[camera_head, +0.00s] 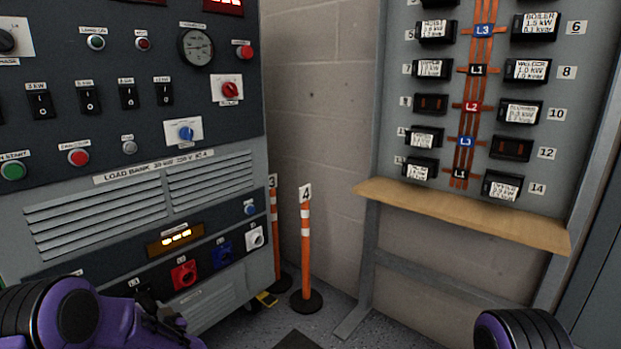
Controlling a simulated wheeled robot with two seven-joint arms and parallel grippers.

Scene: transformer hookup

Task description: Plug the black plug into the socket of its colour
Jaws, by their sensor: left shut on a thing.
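A row of coloured sockets runs along the lower front of the load bank. The black socket (143,290) is at the left end, dark and partly hidden by my left arm. To its right are the red socket (184,275), the blue socket (222,253) and the white socket (254,237). My left gripper (172,325) is at the bottom left, just below and in front of the black socket. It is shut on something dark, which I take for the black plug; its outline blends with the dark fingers. Whether it touches the socket cannot be told. My right gripper is out of view.
The grey load bank (100,205) fills the left side. Orange-striped posts, including post 4 (306,245), stand beside it. A yellow object (266,299) lies on the floor nearby. A breaker board (400,100) with a wooden shelf (465,213) stands at right.

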